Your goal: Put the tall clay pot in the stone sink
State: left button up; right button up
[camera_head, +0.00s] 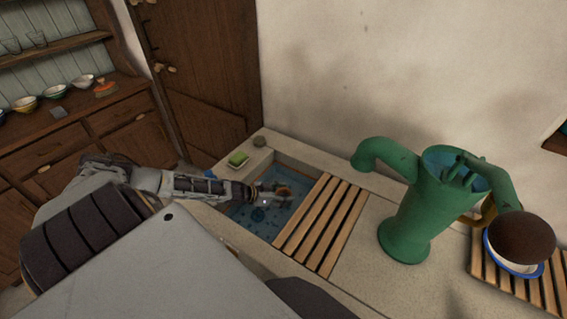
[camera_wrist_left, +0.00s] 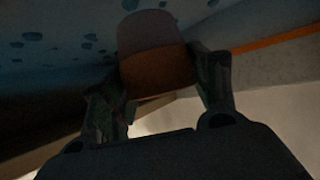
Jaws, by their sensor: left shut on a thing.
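The stone sink (camera_head: 258,222) is set into the counter, with a blue, dark-spotted inside. My left gripper (camera_head: 270,194) reaches into the sink opening from the left and is shut on the clay pot (camera_head: 284,190), which shows as a small orange-brown patch. In the left wrist view the pot (camera_wrist_left: 155,68) is brown below and greyish above, between the two fingers of the gripper (camera_wrist_left: 163,82). The spotted sink surface (camera_wrist_left: 50,40) lies behind it. I cannot tell whether the pot touches the sink bottom. My right gripper is out of view.
A slatted wooden rack (camera_head: 322,225) covers the sink's right part. A green pump (camera_head: 404,215) stands right of it. A green sponge (camera_head: 238,159) lies on the back left rim. A brown round thing and a blue-rimmed dish (camera_head: 517,268) sit on another rack.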

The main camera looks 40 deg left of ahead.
pick_arm(q)
jog(key=shift+f, duration=1.75)
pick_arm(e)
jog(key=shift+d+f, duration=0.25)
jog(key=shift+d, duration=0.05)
pick_arm(q)
jog(key=shift+f+b, duration=0.1)
jog(key=shift+b, duration=0.2)
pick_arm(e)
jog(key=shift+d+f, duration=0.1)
pick_arm(q)
jog(key=o, duration=1.1)
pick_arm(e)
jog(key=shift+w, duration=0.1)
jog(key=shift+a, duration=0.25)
